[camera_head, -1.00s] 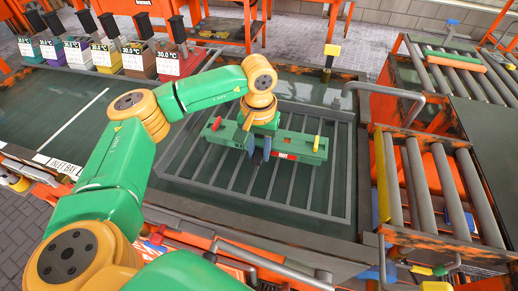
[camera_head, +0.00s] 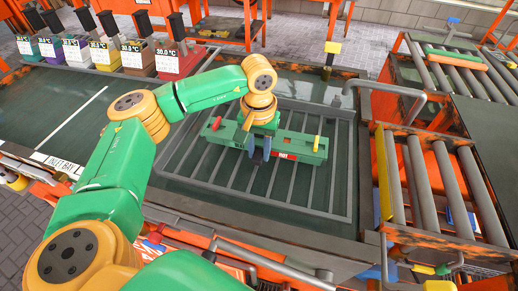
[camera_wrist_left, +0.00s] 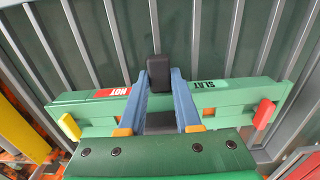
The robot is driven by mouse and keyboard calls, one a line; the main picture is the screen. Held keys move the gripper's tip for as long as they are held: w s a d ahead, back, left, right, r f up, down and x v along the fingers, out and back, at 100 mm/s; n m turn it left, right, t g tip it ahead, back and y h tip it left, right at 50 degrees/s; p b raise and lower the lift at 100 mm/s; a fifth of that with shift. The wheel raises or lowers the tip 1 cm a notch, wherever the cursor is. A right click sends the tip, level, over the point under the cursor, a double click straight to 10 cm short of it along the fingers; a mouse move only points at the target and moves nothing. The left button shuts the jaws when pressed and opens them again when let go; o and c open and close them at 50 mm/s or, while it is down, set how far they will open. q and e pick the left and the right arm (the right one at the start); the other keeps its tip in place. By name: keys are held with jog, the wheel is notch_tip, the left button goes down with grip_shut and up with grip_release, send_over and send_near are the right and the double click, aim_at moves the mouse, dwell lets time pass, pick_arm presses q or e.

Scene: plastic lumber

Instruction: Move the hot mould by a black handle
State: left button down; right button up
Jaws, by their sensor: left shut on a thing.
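The mould is a long green bar (camera_head: 304,143) with a red HOT label, and it lies across the grey slatted rack (camera_head: 346,185). My left gripper (camera_head: 259,156) is over the middle of the mould. Its blue fingers (camera_wrist_left: 160,92) stand on both sides of the black handle and are shut on it. I cannot tell whether the mould touches the rack. My right gripper is not in view.
Several coloured boxes (camera_head: 105,58) with 30.0 °C labels and black handles line the back left. A roller conveyor (camera_head: 422,185) stands to the right, with a grey bent rail (camera_head: 385,90) beside the rack. The dark green surface at left, marked INLET BAY (camera_head: 57,164), is largely clear.

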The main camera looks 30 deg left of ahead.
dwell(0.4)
pick_arm(q)
jog(key=shift+c, duration=0.6)
grip_release()
jog(key=shift+s, duration=0.15)
notch_tip(320, 180, up, 7)
jog(key=p, duration=0.5)
jog(key=shift+r+p, duration=0.1)
jog(key=shift+p, duration=0.2)
